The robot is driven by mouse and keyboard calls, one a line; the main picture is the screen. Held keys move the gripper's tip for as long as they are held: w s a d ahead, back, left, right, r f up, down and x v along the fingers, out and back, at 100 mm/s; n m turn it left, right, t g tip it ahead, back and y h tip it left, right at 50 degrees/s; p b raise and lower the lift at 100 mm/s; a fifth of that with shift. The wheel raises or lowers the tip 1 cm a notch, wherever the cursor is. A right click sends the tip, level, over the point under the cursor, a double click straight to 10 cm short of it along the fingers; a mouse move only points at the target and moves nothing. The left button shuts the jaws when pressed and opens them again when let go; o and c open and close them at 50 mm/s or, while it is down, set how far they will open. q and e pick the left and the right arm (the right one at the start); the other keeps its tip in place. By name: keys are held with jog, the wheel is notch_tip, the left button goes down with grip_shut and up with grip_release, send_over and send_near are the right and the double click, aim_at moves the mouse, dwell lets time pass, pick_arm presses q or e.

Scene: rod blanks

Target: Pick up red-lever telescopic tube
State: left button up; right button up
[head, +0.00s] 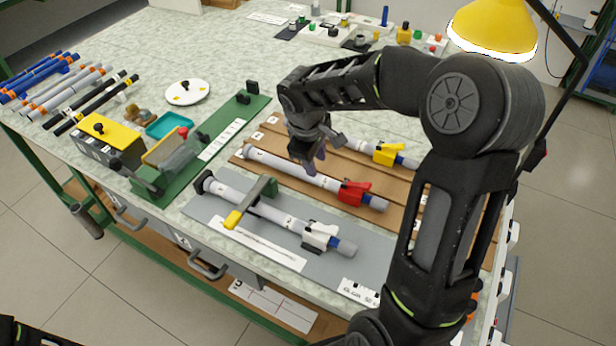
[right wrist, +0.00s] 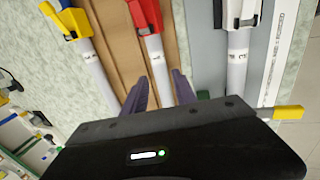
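The red-lever telescopic tube (head: 288,168) lies on a brown slotted board, grey with a red lever clamp (head: 353,192) and a blue end at right. My right gripper (head: 312,160) points down over the tube's grey middle, left of the lever. In the right wrist view its two fingers (right wrist: 160,88) are apart, with the red-lever tube (right wrist: 156,62) between them in the picture. The fingers look open; I cannot tell how far above the tube they are. The palm hides the tube's near part there. My left gripper is not in view.
A yellow-lever tube (head: 388,154) lies behind on the brown board (head: 275,128). A white-lever tube (head: 270,213) lies in front on a grey plate with a yellow-tipped green clamp (head: 250,203). A yellow lamp (head: 495,28) hangs at upper right. A green fixture (head: 200,150) stands left.

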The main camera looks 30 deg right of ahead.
aim_at(318, 177)
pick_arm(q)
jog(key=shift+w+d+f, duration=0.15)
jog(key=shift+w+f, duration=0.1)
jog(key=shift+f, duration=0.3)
pick_arm(e)
jog(key=shift+w+d+f, duration=0.15)
jog(key=shift+w+f, duration=0.05)
jog(key=shift+f, duration=0.4)
jog(key=shift+x, duration=1.3)
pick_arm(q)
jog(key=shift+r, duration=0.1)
pick_arm(e)
jog(key=x, duration=0.5)
jog(key=shift+d+f, duration=0.1)
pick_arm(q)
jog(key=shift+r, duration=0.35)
pick_arm(e)
jog(key=shift+c, duration=0.3)
